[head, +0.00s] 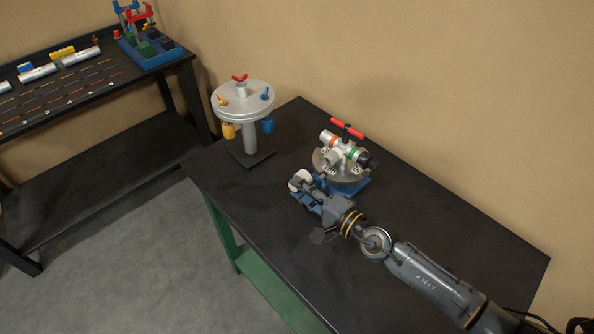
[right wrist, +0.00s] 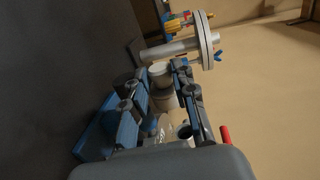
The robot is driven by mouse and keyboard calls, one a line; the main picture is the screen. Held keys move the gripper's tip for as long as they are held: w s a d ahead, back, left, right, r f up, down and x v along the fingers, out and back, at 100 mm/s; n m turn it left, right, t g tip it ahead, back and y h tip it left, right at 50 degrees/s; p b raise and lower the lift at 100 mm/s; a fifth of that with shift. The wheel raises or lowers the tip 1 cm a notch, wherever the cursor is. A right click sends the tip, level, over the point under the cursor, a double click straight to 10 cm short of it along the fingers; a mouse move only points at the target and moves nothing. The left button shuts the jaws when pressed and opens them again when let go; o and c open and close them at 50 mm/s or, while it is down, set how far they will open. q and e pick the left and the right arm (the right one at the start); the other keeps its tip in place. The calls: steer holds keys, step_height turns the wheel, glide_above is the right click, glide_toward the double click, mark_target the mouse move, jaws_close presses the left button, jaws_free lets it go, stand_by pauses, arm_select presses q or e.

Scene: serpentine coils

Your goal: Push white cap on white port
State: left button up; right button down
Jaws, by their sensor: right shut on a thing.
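The white cap (head: 300,180) is held at the tips of my right gripper (head: 306,186), just left of the valve fitting (head: 341,157). In the right wrist view, white round pieces, the cap (right wrist: 160,74) among them, sit between the fingers of the right gripper (right wrist: 162,66). I cannot tell which opening is the white port, or whether the cap touches the fitting. My left gripper is not in view.
A round grey stand (head: 243,98) with red, yellow and blue parts stands at the back left of the dark table (head: 430,225). The table's left front and right side are mostly clear. A second bench (head: 75,75) with a blue tray (head: 152,57) is at far left.

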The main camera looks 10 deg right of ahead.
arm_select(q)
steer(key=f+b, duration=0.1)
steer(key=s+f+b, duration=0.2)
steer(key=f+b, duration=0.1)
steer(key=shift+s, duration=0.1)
arm_select(e)
steer(key=d, duration=0.1)
steer(key=w+d, duration=0.2)
steer(key=d, duration=0.1)
steer(key=shift+d+r, duration=0.1)
steer(key=shift+r, duration=0.2)
stand_by(0.3)
arm_select(q)
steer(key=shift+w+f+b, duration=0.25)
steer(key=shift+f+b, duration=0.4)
steer(key=shift+b, duration=0.05)
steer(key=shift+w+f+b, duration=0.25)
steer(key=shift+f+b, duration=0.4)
arm_select(e)
steer(key=shift+w+d, duration=0.85)
steer(key=shift+d, duration=0.25)
